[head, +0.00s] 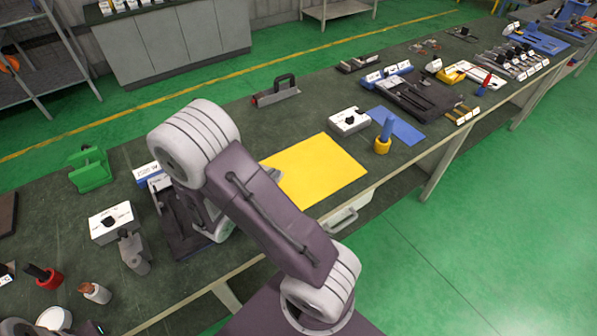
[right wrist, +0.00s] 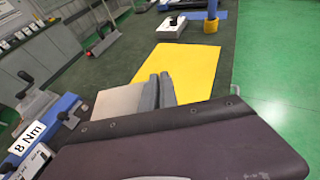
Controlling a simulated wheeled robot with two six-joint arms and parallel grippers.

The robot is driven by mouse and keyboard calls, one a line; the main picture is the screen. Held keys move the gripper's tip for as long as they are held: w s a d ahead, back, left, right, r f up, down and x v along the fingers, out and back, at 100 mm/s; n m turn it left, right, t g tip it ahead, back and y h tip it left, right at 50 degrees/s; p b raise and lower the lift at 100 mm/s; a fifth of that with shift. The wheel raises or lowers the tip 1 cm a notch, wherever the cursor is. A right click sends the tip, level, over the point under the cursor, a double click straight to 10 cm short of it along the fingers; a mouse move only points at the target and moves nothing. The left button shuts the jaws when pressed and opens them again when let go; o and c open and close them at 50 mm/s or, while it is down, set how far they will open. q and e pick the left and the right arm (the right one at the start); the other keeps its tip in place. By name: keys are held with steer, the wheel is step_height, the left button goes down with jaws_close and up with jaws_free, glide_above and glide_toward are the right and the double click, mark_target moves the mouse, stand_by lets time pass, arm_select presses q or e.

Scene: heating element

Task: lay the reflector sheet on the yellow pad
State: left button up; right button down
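The yellow pad (head: 322,168) lies flat on the dark green bench top, and it also shows in the right wrist view (right wrist: 190,68). A thin pale grey-beige sheet (right wrist: 116,104), which I take as the reflector sheet, is beside the pad's near left corner. In the head view my right arm hides most of it. My right gripper (right wrist: 159,90) has its two dark fingers close together at the sheet's edge and appears shut on it. The contact itself is partly hidden behind the dark arm cover. My left gripper is not clearly visible.
White block (head: 112,222), green holder (head: 91,169) and small tools crowd the left. The bench's front edge is close to the pad.

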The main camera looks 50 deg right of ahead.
steer(key=s+d+f+m+g+b, duration=0.3)
steer(key=s+d+m+g+b, duration=0.35)
steer(key=s+d+b, duration=0.8)
steer(key=p, duration=0.1)
glide_above(318, 186)
steer(key=shift+n, duration=0.25)
steer(key=f, duration=0.6)
steer(key=shift+s+f, duration=0.2)
steer(key=shift+s, duration=0.1)
steer(key=shift+w+f, duration=0.2)
steer(key=shift+w, duration=0.2)
step_height(318, 186, down, 4)
steer(key=shift+s+a+r+b, duration=0.1)
steer(key=shift+r+b, duration=0.05)
steer(key=shift+b, duration=0.25)
steer(key=shift+f, duration=0.2)
